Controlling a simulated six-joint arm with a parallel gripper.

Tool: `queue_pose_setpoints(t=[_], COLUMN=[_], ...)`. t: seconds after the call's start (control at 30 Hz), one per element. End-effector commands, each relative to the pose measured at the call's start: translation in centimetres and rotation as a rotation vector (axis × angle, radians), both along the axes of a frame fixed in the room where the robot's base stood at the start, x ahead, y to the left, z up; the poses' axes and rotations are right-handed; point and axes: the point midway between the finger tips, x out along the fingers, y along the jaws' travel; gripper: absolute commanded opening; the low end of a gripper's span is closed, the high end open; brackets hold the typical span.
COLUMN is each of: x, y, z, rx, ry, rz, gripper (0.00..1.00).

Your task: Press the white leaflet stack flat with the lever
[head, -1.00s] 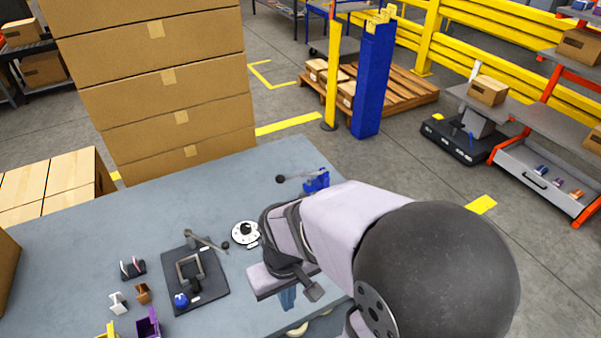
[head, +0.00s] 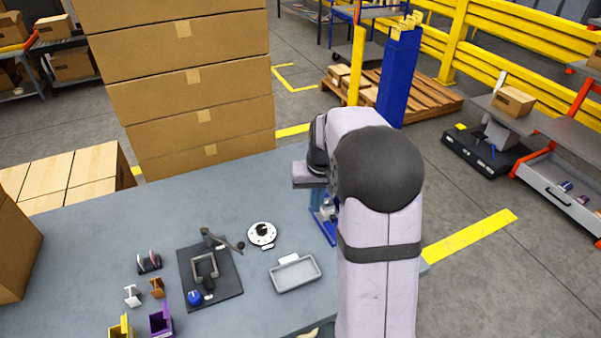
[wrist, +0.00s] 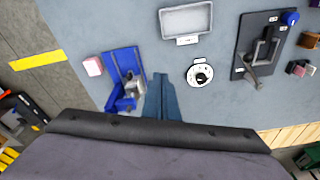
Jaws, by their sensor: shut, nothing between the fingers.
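A blue fixture (wrist: 122,72) with a grey metal piece (wrist: 134,88) on it stands left of my gripper (wrist: 160,78) in the wrist view. My gripper is shut and empty, pointing down beside the fixture; I cannot tell its height. In the head view the blue fixture (head: 323,226) is partly covered by my arm, and its lever is hidden. A small pinkish-white block (wrist: 93,66) lies beside it; I cannot tell whether this is the leaflet stack. Another lever (head: 222,238) with a dark knob is on a black plate (head: 228,280) at left.
A grey tray (head: 296,274) and a white dial (head: 262,235) stand between the black plate and my arm. Small coloured holders (head: 150,262) stand farther left. Stacked cartons (head: 195,90) rise behind the table. Bare table lies around the tray and dial.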

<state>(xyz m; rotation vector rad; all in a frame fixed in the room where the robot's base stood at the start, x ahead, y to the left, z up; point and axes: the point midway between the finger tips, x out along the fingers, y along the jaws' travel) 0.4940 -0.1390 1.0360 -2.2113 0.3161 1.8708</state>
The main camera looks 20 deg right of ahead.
Motion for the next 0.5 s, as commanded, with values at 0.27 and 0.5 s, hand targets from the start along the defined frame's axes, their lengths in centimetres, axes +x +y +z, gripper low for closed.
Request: queue_pose_setpoints(t=[0.27,0.5], x=[7.7,9.6], y=[-2.1,-2.0], z=[8.1,14.2], rx=[-0.042,-0.067], ry=[-0.155,-0.217], rz=[0.075,0.192], gripper=[0.00,0.00])
